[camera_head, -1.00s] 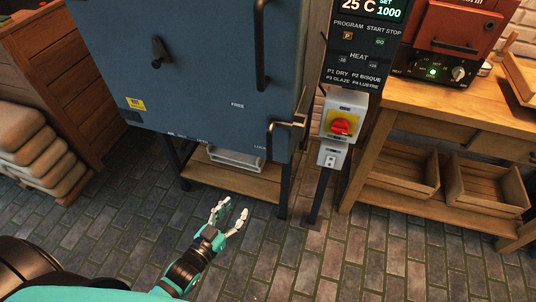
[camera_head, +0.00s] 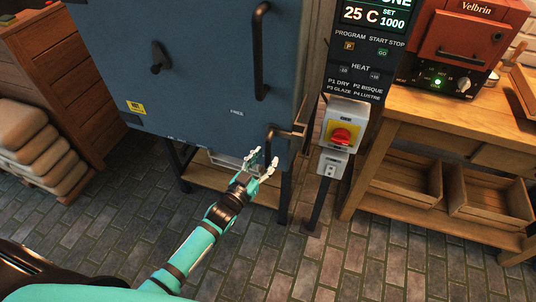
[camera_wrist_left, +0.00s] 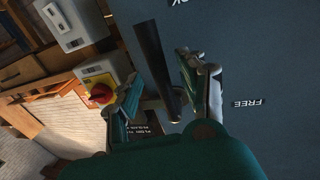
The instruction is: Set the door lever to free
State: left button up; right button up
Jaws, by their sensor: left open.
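The door lever (camera_head: 269,141) is a dark bent handle at the lower right of the blue kiln door (camera_head: 200,80). Its grip hangs down, away from the FREE label (camera_head: 237,112). My left gripper (camera_head: 265,158) is open at the lever's lower end. In the left wrist view, the dark lever bar (camera_wrist_left: 152,55) lies between the two open fingers (camera_wrist_left: 155,80); I cannot tell whether they touch it. The FREE label (camera_wrist_left: 245,103) is on the right there, and part of the LOCK label (camera_wrist_left: 178,2) shows at the top. My right gripper is not in view.
A control post with a red switch (camera_head: 341,136) stands close to the right of the lever. A long door handle (camera_head: 261,50) is above. A wooden bench (camera_head: 440,112) is farther right. Brick floor (camera_head: 270,255) is clear in front.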

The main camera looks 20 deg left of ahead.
pick_arm(q)
jog(key=shift+x, duration=1.2)
grip_shut()
jog(key=shift+f, duration=0.15)
